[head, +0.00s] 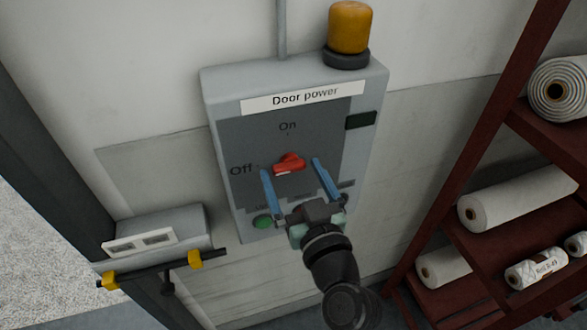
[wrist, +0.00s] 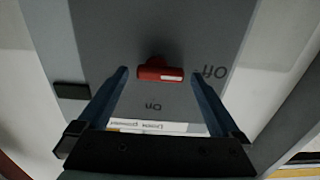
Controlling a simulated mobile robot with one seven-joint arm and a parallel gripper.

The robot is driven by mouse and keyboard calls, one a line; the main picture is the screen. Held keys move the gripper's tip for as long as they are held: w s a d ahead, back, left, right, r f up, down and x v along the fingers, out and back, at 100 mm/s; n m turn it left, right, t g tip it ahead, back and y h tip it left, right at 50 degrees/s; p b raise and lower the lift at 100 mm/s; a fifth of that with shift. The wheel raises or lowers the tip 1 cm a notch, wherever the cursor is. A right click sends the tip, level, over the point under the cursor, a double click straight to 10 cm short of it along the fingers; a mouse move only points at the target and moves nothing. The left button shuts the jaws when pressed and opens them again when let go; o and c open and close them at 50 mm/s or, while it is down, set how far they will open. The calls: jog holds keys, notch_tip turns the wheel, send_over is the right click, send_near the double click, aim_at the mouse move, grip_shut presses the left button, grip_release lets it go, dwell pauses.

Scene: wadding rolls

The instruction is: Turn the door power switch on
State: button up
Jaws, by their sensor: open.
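The door power box (head: 378,100) is a grey panel on the wall, labelled "Door power". Its red rotary switch (head: 288,163) sits mid-panel, with "On" printed above it and "Off" to its left. The switch handle lies roughly sideways, and its pale mark is on the side towards "Off". In the wrist view the red switch (wrist: 160,73) shows beyond the fingers, near the middle. My gripper (head: 290,166) is open, with its blue fingers either side of the switch in the head view. I cannot tell whether they touch it; the wrist view (wrist: 161,72) shows nothing gripped.
An amber lamp (head: 349,30) stands on top of the box. A green button (head: 262,221) is low on the panel. A grey door-handle unit with a dark bar (head: 160,267) is at the lower left. A dark red rack (head: 485,130) with white rolls (head: 515,198) stands at the right.

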jog(key=c, duration=1.3)
jog(key=shift+o, duration=0.2)
jog(key=shift+m, duration=0.3)
jog(key=m, duration=0.3)
jog(key=shift+w+m+b, duration=0.1)
jog(key=shift+m+b, duration=0.2)
jog(key=shift+m, duration=0.1)
jog(key=m, duration=0.4)
jog(key=shift+d+r, duration=0.1)
jog(key=shift+r, duration=0.05)
jog(key=m+p, duration=0.1)
jog(key=m, duration=0.4)
jog(key=shift+d+r+p, duration=0.1)
jog(key=shift+d+p, duration=0.05)
jog(key=shift+p, duration=0.15)
jog(key=shift+d+m+p, duration=0.1)
jog(key=shift+m+p, duration=0.65)
jog(key=shift+m, duration=1.55)
